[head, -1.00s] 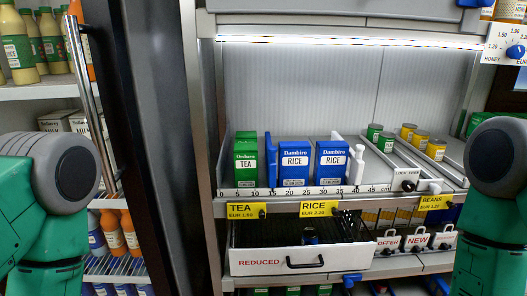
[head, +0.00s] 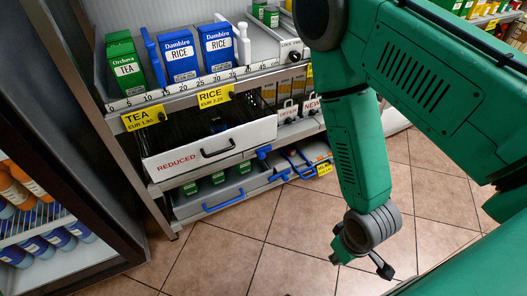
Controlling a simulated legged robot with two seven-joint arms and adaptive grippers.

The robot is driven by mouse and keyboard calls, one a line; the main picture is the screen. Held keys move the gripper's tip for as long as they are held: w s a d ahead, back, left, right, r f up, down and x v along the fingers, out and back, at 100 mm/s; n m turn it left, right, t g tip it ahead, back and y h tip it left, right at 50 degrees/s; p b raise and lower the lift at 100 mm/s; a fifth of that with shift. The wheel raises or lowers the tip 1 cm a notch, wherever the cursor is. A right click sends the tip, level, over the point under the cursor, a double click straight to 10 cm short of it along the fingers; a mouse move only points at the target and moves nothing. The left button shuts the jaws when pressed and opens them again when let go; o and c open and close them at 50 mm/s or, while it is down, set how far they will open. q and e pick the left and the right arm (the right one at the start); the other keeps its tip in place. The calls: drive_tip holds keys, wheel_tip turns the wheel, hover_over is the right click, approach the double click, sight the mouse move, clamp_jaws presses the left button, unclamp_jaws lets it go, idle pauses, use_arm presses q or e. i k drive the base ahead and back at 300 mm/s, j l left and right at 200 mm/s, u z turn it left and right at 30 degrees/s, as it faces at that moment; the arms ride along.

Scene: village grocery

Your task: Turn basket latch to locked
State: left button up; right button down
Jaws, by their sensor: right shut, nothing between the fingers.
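The REDUCED basket (head: 215,146) is a white-fronted drawer with a black handle, low on the shelf unit. A blue lever-like part (head: 263,152) sits at its right front corner; I cannot tell whether this is the latch or how it is set. A LOCK label (head: 290,43) shows on the shelf above, partly hidden by my right arm. My right gripper (head: 361,262) is shut and empty, low over the tiled floor at the right, well apart from the basket. My left gripper is out of view.
A lower drawer (head: 222,189) with a blue handle holds green boxes. Blue-handled items (head: 298,163) stand to its right. A TEA box (head: 124,63) and blue RICE boxes (head: 178,56) stand above. The dark fridge door edge (head: 75,140) is at left. The floor (head: 285,235) is clear.

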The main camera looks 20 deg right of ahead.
sight(260, 153)
drive_tip(key=i+l+u, duration=0.2)
drive_tip(key=l+u, duration=0.15)
drive_tip(key=l, duration=1.45)
drive_tip(key=l+u, duration=0.4)
drive_tip(key=l, duration=1.35)
